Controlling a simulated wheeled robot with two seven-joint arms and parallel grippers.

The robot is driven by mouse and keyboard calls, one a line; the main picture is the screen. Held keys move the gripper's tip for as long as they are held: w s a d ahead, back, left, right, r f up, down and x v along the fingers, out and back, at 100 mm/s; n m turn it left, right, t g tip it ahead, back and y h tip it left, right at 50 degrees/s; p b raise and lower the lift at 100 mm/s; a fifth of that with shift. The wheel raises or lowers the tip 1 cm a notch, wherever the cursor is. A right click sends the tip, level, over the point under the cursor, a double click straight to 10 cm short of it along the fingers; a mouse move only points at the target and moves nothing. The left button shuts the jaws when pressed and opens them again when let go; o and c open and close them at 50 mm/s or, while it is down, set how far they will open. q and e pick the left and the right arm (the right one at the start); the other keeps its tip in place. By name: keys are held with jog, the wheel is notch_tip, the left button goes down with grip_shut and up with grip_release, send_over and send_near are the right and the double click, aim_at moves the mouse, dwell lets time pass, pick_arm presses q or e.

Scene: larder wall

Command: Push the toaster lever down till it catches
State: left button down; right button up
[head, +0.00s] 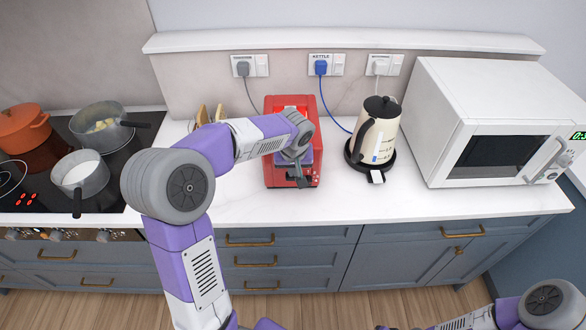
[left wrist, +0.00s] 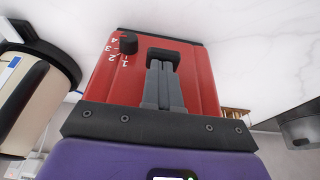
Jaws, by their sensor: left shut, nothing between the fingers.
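The red toaster (head: 282,112) stands on the white counter below the wall sockets, partly covered by my left arm. In the left wrist view, the toaster's red face (left wrist: 203,85) fills the middle, with a black numbered dial (left wrist: 128,43) and a black lever (left wrist: 163,55). My left gripper (head: 299,180) is in front of the toaster. Its grey fingers are shut and empty, and the fingertips (left wrist: 163,68) overlap the lever's lower part in that view. I cannot tell whether they touch it. My right gripper is out of view; only my right arm shows at bottom right.
A cream kettle (head: 378,130) stands close right of the toaster, with a white microwave (head: 440,110) farther right. A small wooden item (head: 202,114) is left of the toaster. Pots, including an orange one (head: 24,125), stand on the black hob. Counter in front of the kettle is clear.

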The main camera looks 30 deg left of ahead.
pick_arm(q)
jog(key=shift+s+f, duration=0.15)
jog(key=shift+f, duration=0.15)
notch_tip(320, 180, up, 5)
jog(key=p, duration=0.3)
jog(key=shift+f, duration=0.1)
jog(key=p+v, duration=0.1)
jog(key=v, duration=0.8)
jog(key=shift+r, duration=0.4)
